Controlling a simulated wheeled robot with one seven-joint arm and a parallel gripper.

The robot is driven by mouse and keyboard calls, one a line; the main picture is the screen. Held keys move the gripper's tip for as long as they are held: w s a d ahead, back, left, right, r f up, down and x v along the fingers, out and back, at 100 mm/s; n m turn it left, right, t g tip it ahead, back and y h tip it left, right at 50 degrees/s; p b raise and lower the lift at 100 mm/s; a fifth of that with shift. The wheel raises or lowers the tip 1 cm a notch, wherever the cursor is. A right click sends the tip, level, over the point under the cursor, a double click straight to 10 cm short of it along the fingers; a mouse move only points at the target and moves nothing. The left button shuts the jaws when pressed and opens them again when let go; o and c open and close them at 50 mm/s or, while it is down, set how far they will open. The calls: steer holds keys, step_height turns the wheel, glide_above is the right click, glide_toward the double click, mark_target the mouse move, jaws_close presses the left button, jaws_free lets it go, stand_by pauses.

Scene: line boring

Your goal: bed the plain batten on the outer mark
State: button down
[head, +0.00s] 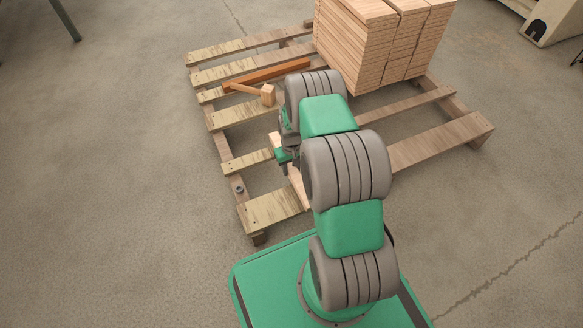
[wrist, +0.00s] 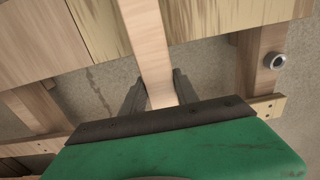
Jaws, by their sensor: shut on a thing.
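The plain batten (wrist: 150,45) is a pale, narrow strip of wood. In the wrist view it runs up from between my fingers, over the pallet boards and a gap. My gripper (wrist: 158,88) is shut on it near its lower end. In the head view my gripper (head: 284,160) is low over the near left part of the pallet (head: 270,210), and a pale piece of the batten (head: 298,187) shows beside my arm. My arm hides much of it. I cannot tell whether the batten touches the boards. I cannot make out the outer mark in either view.
A tall stack of boards (head: 365,50) stands at the back right. A metal nut-like ring (head: 239,188) sits at the pallet's left edge. Open gaps separate the boards.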

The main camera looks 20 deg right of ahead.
steer(key=shift+f+b, duration=0.6)
steer(key=c, duration=0.8)
jaws_free()
steer(key=shift+c, duration=0.2)
step_height(320, 180, up, 8)
steer(key=p, duration=0.3)
steer(key=shift+p, duration=0.35)
